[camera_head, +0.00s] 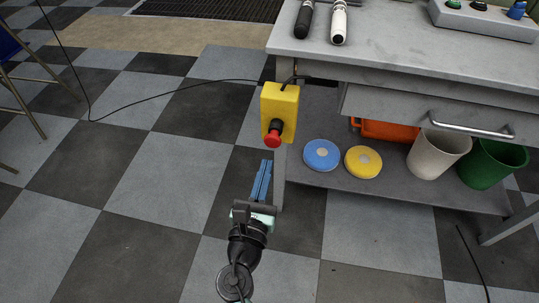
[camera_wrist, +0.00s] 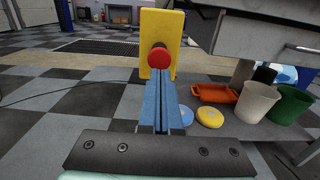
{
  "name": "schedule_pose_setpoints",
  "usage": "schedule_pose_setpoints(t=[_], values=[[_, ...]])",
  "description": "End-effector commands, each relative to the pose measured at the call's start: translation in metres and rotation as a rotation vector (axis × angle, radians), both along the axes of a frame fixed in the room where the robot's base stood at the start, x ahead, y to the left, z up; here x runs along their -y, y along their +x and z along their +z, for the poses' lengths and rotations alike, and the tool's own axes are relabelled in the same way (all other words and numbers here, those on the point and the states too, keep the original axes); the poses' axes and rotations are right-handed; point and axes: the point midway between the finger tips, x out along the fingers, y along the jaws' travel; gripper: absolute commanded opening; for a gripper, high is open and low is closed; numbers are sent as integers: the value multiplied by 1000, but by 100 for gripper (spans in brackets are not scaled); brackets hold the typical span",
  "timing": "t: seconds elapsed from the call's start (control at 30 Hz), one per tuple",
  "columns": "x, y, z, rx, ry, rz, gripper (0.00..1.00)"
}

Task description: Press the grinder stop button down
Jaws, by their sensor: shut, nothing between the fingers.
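The grinder stop button is a red mushroom button (camera_head: 272,139) on a yellow box (camera_head: 279,105) fixed at the left front leg of the grey workbench. In the wrist view the red button (camera_wrist: 159,58) shows just beyond the fingertips, with the yellow box (camera_wrist: 162,28) behind it. My gripper (camera_head: 263,165) has long blue fingers, shut together and empty. The fingers point toward the button, below it in the head view. A gap seems to lie between the fingertips (camera_wrist: 160,76) and the button; its depth is hard to judge.
The workbench top (camera_head: 400,50) and drawer handle (camera_head: 470,126) stand to the right. The lower shelf (camera_head: 400,188) holds a blue disc (camera_head: 322,154), a yellow disc (camera_head: 363,162), a white bin (camera_head: 438,155) and a green bin (camera_head: 492,163). A black cable (camera_head: 170,101) runs left. The checkered floor left is mostly clear.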

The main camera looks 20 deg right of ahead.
Motion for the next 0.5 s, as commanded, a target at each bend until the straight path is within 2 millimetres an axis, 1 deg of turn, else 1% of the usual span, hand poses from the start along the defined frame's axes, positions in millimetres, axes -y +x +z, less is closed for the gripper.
schedule_pose_setpoints(t=[0.03, 0.1, 0.2, 0.33, 0.5], values=[[6, 9, 0, 5, 2, -2, 0], [12, 18, -1, 4, 0, -1, 0], [19, 28, -1, 1, 0, -2, 0], [24, 36, 0, 1, 2, 0, 0], [26, 39, 0, 0, 1, 0, 0]])
